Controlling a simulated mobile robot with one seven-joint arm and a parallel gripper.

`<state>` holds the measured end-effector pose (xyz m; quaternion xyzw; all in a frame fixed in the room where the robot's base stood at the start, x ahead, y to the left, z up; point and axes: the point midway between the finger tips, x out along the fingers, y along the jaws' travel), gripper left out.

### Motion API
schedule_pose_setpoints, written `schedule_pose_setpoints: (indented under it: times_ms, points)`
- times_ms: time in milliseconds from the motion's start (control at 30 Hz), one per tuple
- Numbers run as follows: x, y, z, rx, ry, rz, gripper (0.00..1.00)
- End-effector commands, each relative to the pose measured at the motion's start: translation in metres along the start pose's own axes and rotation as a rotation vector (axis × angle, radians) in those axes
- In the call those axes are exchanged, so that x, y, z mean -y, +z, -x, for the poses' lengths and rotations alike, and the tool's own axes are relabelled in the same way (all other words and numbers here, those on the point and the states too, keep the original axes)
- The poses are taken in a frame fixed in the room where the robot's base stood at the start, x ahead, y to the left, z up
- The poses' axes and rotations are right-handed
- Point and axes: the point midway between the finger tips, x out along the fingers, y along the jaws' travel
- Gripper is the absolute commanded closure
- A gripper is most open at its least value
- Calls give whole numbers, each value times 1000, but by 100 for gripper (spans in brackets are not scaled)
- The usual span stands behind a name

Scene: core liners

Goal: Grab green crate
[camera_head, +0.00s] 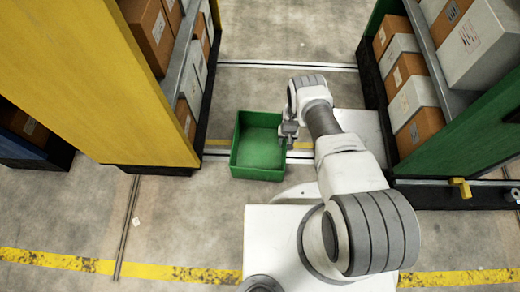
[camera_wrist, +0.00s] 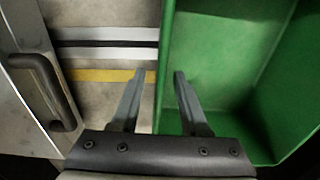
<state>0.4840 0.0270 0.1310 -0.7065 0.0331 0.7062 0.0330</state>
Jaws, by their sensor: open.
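The green crate (camera_head: 259,150) is open-topped and looks empty. In the head view it stands between the two shelf units, just left of my gripper (camera_head: 289,132). In the wrist view the crate (camera_wrist: 225,55) fills the right side. There my gripper (camera_wrist: 160,80) is open, with one finger on each side of the crate's near wall. The right finger is over the inside of the crate and the left finger is outside it. I cannot tell whether either finger touches the wall.
A yellow-ended shelf unit (camera_head: 100,70) with boxes stands on the left. A green-ended shelf unit (camera_head: 465,130) with boxes stands on the right. The concrete floor (camera_head: 285,35) between them is clear at the back. A yellow line (camera_head: 150,271) crosses the floor in front.

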Motion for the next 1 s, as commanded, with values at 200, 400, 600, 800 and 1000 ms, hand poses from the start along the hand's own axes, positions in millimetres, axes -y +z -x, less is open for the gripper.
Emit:
schedule_pose_setpoints:
  times_ms: [200, 400, 600, 800, 1000]
  points:
    - [0, 0, 1, 0, 0, 0, 60]
    - [0, 0, 1, 0, 0, 0, 96]
    - [0, 0, 1, 0, 0, 0, 100]
    - [0, 0, 1, 0, 0, 0, 100]
    - [0, 0, 1, 0, 0, 0, 100]
